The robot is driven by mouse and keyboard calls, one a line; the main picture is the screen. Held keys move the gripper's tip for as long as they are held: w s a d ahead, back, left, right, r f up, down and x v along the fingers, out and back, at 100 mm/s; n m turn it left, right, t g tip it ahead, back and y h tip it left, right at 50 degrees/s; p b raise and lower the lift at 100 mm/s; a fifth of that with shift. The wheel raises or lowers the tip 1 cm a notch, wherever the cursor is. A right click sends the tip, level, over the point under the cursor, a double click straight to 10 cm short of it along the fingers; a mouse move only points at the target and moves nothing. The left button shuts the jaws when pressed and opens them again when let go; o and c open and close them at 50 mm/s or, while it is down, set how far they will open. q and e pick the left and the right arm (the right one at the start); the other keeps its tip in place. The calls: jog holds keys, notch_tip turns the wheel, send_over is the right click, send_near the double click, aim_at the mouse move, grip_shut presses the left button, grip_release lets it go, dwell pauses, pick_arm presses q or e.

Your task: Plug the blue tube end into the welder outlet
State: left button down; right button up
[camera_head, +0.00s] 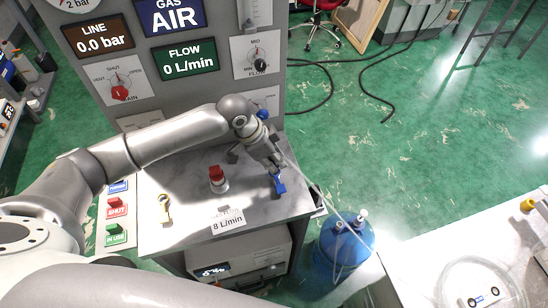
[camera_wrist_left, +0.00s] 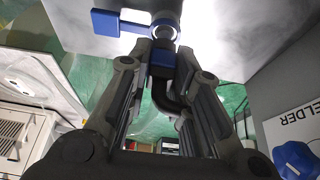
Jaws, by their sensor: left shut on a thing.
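My left gripper (camera_head: 272,168) is over the right part of the grey bench top, in front of the panel. In the left wrist view its fingers (camera_wrist_left: 165,75) are shut on a dark elbow (camera_wrist_left: 170,98) with a blue collar (camera_wrist_left: 162,63), which looks like the blue tube end. Just beyond the collar is a blue ring with a flat blue tab (camera_wrist_left: 120,22); the tab also shows in the head view (camera_head: 279,186). I cannot tell whether collar and ring touch. A "WELDER" label (camera_wrist_left: 297,115) is at the right of the wrist view. The outlet cannot be made out clearly. My right gripper is out of view.
The bench top (camera_head: 185,235) holds a red-capped fitting (camera_head: 217,178), a yellow piece (camera_head: 164,207) and an "8 L/min" card (camera_head: 228,223). The panel reads LINE 0.0 bar (camera_head: 98,37). A blue bottle (camera_head: 345,246) stands right of the bench. Green floor (camera_head: 400,150) is open beyond.

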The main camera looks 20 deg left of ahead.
pick_arm(q)
jog(key=shift+f+b, duration=0.3)
jog(key=shift+f, duration=0.6)
jog(key=shift+s+f, duration=0.3)
jog(key=c, duration=1.5)
grip_release()
jog(key=shift+f, duration=0.1)
jog(key=shift+o, duration=1.3)
jog(key=shift+w, duration=0.3)
jog(key=shift+o, duration=0.3)
jog(key=o, duration=0.4)
jog(key=shift+r, duration=0.2)
jog(key=shift+c, duration=0.2)
jog(key=shift+r, duration=0.1)
